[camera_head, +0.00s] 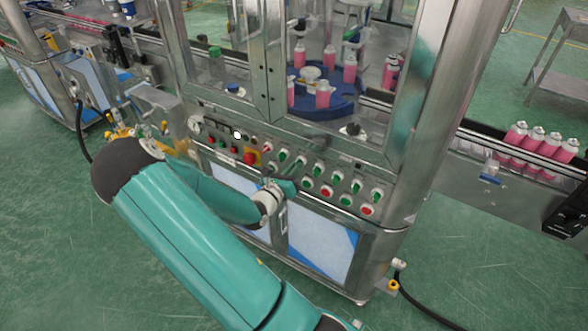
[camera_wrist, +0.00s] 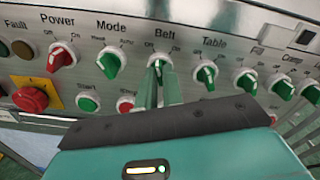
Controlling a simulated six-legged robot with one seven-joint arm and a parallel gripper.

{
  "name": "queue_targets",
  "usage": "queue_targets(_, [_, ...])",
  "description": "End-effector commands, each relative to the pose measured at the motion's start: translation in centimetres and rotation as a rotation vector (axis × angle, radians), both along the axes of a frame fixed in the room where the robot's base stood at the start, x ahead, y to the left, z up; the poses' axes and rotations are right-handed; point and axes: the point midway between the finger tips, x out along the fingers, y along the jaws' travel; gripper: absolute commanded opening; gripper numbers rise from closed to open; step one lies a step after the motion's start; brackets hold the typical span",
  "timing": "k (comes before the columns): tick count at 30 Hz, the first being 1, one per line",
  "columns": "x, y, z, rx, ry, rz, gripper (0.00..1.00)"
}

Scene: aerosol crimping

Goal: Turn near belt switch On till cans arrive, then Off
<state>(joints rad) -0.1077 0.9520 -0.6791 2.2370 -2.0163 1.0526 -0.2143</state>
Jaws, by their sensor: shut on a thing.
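The near panel carries a green belt switch in a white ring under the label "Belt" (camera_wrist: 158,62), with Off and On marks above it. My gripper (camera_wrist: 158,85) is shut on this knob, one pale green finger on each side. The fingers partly cover the knob, so I cannot tell for sure which mark it points to. In the head view my gripper (camera_head: 288,185) is at the panel's lower middle. Pink cans (camera_head: 533,140) with white tops stand in a group on the conveyor at right. More pink cans (camera_head: 323,96) stand on the blue turntable (camera_head: 345,104) behind the glass.
The red power switch (camera_wrist: 61,57) and green mode switch (camera_wrist: 110,63) are left of the belt switch, and the table switch (camera_wrist: 206,73) is right of it. A red emergency button (camera_wrist: 30,98) is at lower left. A steel post (camera_head: 430,110) stands right of the panel.

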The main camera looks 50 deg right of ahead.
Motion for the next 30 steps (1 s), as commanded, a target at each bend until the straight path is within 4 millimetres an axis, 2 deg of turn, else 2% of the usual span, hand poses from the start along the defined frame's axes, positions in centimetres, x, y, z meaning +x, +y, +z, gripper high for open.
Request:
queue_targets(10, [0.02, 0.11, -0.13, -0.010, 0.143, 0.002, 0.00])
queue_targets(25, [0.00, 0.13, -0.16, -0.011, 0.165, 0.002, 0.00])
queue_targets(26, [0.00, 0.13, -0.17, -0.011, 0.164, 0.002, 0.12])
queue_targets(27, [0.00, 0.13, -0.17, -0.011, 0.164, 0.002, 0.20])
queue_targets(29, [0.00, 0.11, -0.14, -0.013, 0.164, 0.001, 0.30])
queue_targets(30, [0.00, 0.10, -0.12, -0.012, 0.163, 0.001, 0.30])
